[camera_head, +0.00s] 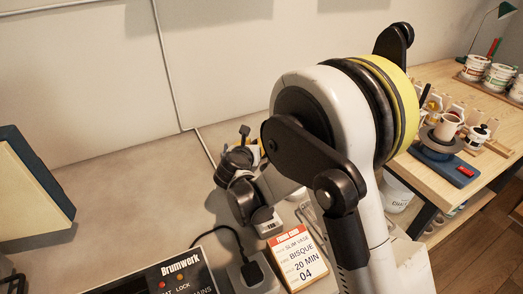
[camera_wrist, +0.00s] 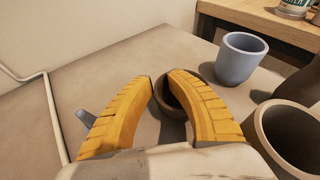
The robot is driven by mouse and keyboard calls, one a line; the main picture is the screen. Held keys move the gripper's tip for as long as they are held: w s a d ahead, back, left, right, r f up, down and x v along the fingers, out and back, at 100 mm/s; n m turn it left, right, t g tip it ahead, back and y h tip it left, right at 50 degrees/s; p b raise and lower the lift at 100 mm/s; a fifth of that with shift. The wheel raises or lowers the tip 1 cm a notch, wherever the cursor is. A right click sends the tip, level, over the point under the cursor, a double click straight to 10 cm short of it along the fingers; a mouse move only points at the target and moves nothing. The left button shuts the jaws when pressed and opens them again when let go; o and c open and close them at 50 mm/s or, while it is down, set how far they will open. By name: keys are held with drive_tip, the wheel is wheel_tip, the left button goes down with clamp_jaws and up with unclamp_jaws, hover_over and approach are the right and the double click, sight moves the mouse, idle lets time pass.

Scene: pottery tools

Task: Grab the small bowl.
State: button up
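The small bowl (camera_wrist: 171,106) is dark brown and round, on the grey surface just beyond my fingers in the wrist view. My right finger covers part of it. My gripper (camera_wrist: 162,78) has two yellow ribbed fingers that curve inward, with a narrow gap between their tips. The fingers are open and nothing is clearly held between them; I cannot tell whether they touch the bowl. In the head view, my arm hides the bowl and most of the gripper.
A blue-grey cup (camera_wrist: 240,62) stands beyond and right of the bowl. A large brown pot (camera_wrist: 262,135) is close on the right. In the head view, an order card (camera_head: 300,258) and a black Brumwerk box (camera_head: 178,278) are in front. A wooden bench (camera_head: 440,78) stands right.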

clamp_jaws()
